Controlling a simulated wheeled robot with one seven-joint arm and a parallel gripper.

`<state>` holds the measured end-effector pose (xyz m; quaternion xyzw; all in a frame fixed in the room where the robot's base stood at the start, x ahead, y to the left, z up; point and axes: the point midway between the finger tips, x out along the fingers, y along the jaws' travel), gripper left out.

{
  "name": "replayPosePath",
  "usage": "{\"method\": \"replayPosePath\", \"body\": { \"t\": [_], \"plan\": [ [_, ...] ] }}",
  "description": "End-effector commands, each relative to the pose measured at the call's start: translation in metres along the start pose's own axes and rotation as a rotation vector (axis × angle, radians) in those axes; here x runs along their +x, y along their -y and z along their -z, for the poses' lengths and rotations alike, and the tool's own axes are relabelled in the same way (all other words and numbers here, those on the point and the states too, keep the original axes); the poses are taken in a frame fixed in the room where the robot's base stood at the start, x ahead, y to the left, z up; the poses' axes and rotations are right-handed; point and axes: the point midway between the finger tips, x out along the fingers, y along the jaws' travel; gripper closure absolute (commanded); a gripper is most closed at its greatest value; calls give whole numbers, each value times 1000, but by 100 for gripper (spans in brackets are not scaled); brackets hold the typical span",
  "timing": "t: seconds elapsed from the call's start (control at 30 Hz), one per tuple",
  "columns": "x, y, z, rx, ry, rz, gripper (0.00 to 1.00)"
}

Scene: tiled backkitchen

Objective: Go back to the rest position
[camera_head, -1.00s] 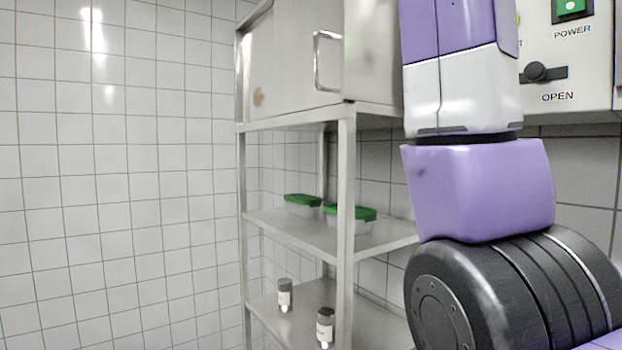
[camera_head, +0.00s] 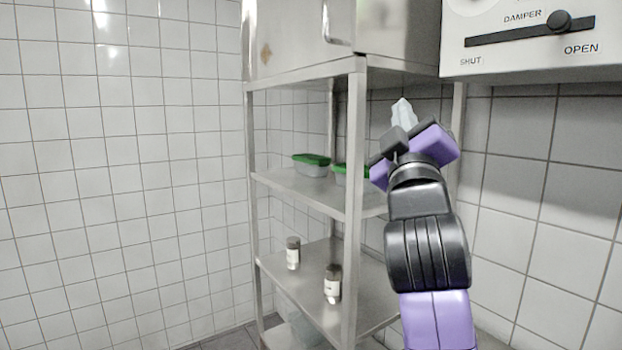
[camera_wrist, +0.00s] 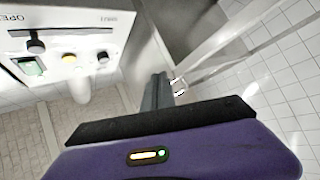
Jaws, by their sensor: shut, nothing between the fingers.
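My gripper (camera_head: 403,112) is in the right half of the head view, raised in front of the metal shelf unit and below the control panel. Its pale fingertips point up and are together, with nothing between them. In the wrist view the gripper's fingers (camera_wrist: 157,92) show as a dark narrow shape beyond the purple housing, and no object is held.
The metal shelf unit (camera_head: 355,200) stands behind my arm. It holds green-lidded containers (camera_head: 311,165) and two jars, one nearer (camera_head: 332,284) and one farther (camera_head: 292,253). The panel with a damper slider (camera_head: 530,35) hangs at upper right. Tiled walls are bare at left.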

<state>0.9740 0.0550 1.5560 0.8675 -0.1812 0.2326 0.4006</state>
Motion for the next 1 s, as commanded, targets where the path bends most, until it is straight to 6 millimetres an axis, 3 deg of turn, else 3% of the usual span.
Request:
{"method": "replayPosePath", "body": {
  "t": [0.03, 0.1, 0.4, 0.7, 1.0],
  "plan": [
    [-20, 20, -16, 36, -9, 26, 100],
    [-44, 39, -31, 92, -25, 55, 100],
    [-162, 99, -92, 331, -47, 167, 100],
    [-288, 120, -141, 549, 1, 253, 100],
    [-409, 111, -174, 729, 111, 312, 100]
  ]
}}
